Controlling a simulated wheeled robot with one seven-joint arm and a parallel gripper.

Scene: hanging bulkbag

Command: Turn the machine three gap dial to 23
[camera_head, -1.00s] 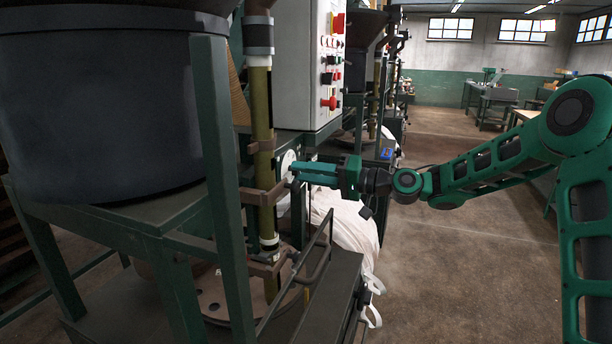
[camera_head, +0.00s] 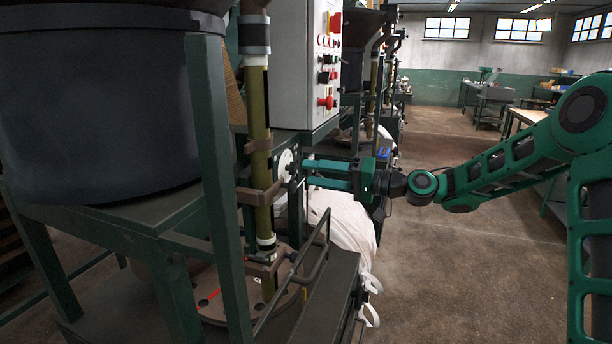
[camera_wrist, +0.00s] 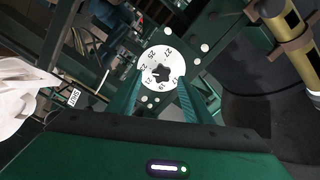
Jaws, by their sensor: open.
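The gap dial is a round white disc (camera_wrist: 172,66) with printed numbers and a dark knob (camera_wrist: 160,74) at its middle, seen face-on in the wrist view. In the head view the dial (camera_head: 284,166) shows edge-on on the green machine frame, partly hidden by a post. My gripper (camera_head: 303,174) is open, with its two teal fingers level and pointing left at the dial. In the wrist view its fingers (camera_wrist: 161,92) stand apart on either side of the knob. I cannot tell whether they touch it. Numbers such as 25 and 27 show, but the exact setting is unclear.
A grey control box (camera_head: 309,65) with red and green buttons hangs above the dial. A brass-coloured post (camera_head: 259,130) with brown clamps stands just left of it. Open floor (camera_head: 440,265) lies to the right.

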